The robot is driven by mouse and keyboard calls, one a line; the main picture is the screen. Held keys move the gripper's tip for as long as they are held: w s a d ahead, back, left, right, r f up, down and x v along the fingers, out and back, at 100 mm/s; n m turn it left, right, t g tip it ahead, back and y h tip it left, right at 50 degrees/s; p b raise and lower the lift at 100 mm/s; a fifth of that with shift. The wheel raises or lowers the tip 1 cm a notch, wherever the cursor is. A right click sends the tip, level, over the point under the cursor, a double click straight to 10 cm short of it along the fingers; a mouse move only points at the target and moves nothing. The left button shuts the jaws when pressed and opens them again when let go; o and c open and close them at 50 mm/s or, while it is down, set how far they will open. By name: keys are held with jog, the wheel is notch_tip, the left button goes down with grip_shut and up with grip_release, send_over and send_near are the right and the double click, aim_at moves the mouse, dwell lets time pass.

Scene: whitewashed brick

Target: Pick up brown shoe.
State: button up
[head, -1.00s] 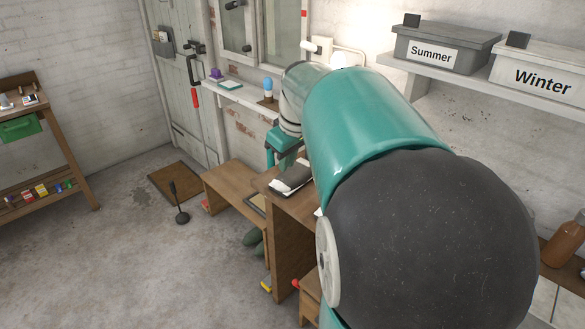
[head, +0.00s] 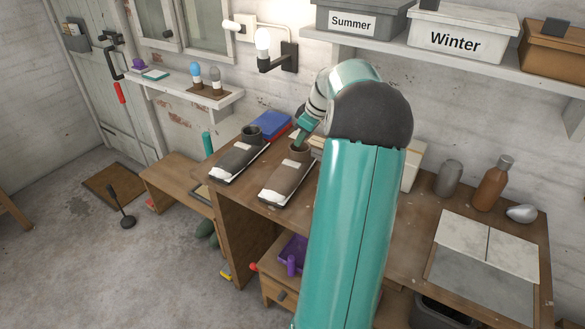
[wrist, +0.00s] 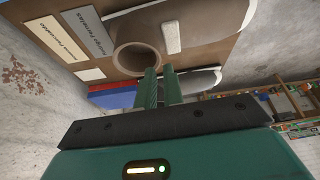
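My gripper (head: 300,144) is down at the shoe's collar. Its two green fingers (wrist: 161,70) stand a little apart, with a narrow gap between them. The fingertips are at or just beside the collar's rim; whether they touch it is unclear.
A blue box (head: 271,125) stands behind the shoes. A wall lamp (head: 264,44) and a small shelf (head: 200,95) are above. A grey bottle (head: 449,178), a brown bottle (head: 492,183) and stone tiles (head: 484,255) occupy the bench's right side. Storage boxes line the upper shelf.

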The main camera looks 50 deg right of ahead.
aim_at(295, 152)
jog(key=shift+x, duration=0.9)
jog(key=x, duration=0.5)
jog(key=shift+s+d+f, duration=0.15)
jog(key=shift+s+f, duration=0.05)
jog(key=shift+f, duration=0.05)
grip_shut()
jog(key=shift+r, duration=0.15)
